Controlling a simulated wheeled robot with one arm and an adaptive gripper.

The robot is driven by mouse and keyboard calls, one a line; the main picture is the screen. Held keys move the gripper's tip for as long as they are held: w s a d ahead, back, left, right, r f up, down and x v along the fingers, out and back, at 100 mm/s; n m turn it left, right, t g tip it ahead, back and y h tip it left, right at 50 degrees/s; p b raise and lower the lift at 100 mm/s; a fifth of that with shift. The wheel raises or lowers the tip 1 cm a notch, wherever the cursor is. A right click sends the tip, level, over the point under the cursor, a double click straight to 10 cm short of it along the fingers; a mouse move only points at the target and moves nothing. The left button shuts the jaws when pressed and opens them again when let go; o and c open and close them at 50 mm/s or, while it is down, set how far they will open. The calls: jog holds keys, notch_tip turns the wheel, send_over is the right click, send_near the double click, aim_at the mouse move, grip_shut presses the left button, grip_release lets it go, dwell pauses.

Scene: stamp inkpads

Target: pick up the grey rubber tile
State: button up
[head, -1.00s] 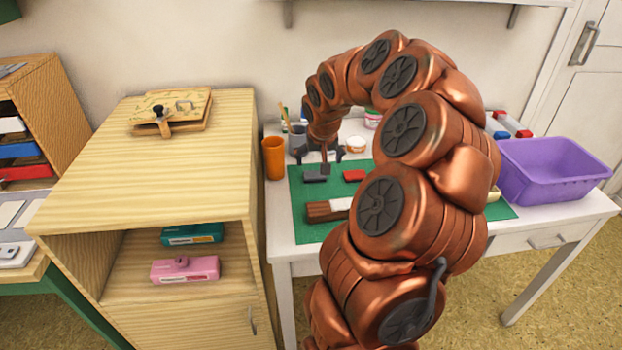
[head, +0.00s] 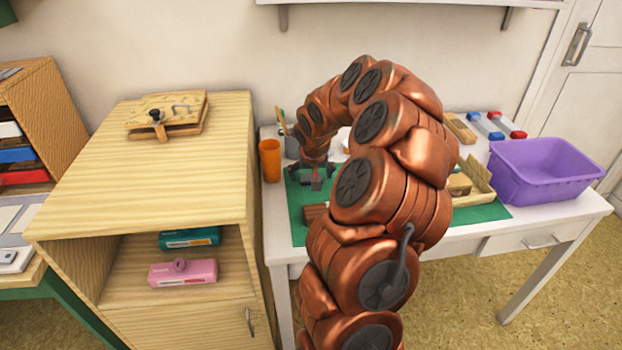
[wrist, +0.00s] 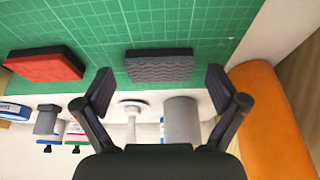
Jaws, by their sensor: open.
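The grey rubber tile (wrist: 160,65) lies on the green cutting mat (wrist: 215,15) in the wrist view. It is a dark grey block with a wavy pattern on its face. My gripper (wrist: 161,85) is open, with one finger on either side of the tile's near side. The fingers look apart from the tile. In the head view my gripper (head: 312,170) is low over the left part of the mat, and the tile there (head: 316,184) shows just beneath it, partly hidden.
A red block (wrist: 45,65) lies on the mat left of the tile in the wrist view. An orange cup (head: 270,160) stands close by at the mat's left. A purple bin (head: 545,170) and a wooden tray (head: 475,185) stand at the right. My arm hides much of the mat.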

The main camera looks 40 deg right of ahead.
jog(key=c, duration=1.1)
jog(key=shift+r, duration=0.1)
